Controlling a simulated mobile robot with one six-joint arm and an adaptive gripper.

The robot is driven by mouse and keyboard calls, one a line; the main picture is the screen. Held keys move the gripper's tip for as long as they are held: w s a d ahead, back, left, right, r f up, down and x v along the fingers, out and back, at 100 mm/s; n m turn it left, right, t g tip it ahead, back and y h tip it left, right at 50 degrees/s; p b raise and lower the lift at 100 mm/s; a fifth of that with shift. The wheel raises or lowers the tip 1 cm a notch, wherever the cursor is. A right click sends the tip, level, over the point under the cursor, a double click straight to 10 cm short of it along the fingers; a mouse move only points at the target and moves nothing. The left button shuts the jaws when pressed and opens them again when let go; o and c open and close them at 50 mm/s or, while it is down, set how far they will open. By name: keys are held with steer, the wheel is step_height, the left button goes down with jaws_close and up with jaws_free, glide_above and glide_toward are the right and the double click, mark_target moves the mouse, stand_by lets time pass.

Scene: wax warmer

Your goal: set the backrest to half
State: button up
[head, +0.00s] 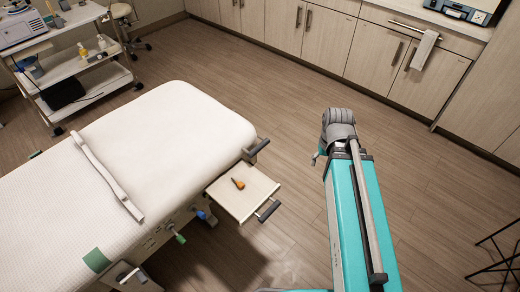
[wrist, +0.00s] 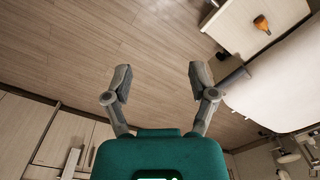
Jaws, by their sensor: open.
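The treatment bed (head: 165,135) has a white cover and lies flat, with a pale strip (head: 105,175) across it. I cannot tell which section is the backrest. A dark grey handle (head: 258,147) sticks out at its near right corner. A green-handled control (head: 178,236) and a blue one (head: 205,215) sit along its side. The bed also shows at the right of the wrist view (wrist: 285,85). My gripper (wrist: 159,82) is open and empty over bare floor, apart from the bed.
A white trolley (head: 75,80) with bottles stands at the upper left. Cabinets (head: 320,40) line the back wall, with a towel (head: 424,50) hanging there. The floor between bed and cabinets is clear.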

steer(key=w+a+f+g+y+b, duration=0.1)
steer(key=w+a+f+y+b, duration=0.3)
steer(key=w+f+b, duration=0.4)
steer(key=w+a+f+y+b, duration=0.45)
steer(key=f+b, duration=0.25)
steer(key=b, duration=0.4)
steer(key=g+y+b, duration=0.1)
steer(key=y+b, duration=0.6)
steer(key=b, duration=1.2)
glide_toward(260, 148)
steer(key=d+f, duration=0.1)
steer(key=d, duration=0.2)
steer(key=shift+w+d+r, duration=0.1)
steer(key=shift+w+d, duration=0.1)
steer(key=shift+w, duration=0.5)
steer(key=shift+a, duration=0.15)
steer(key=b+x, duration=0.1)
steer(key=x, duration=0.5)
steer(key=b+x, duration=0.1)
steer(key=x, duration=0.6)
steer(key=shift+s+a+r, duration=0.15)
steer(key=shift+a, duration=0.15)
jaws_close()
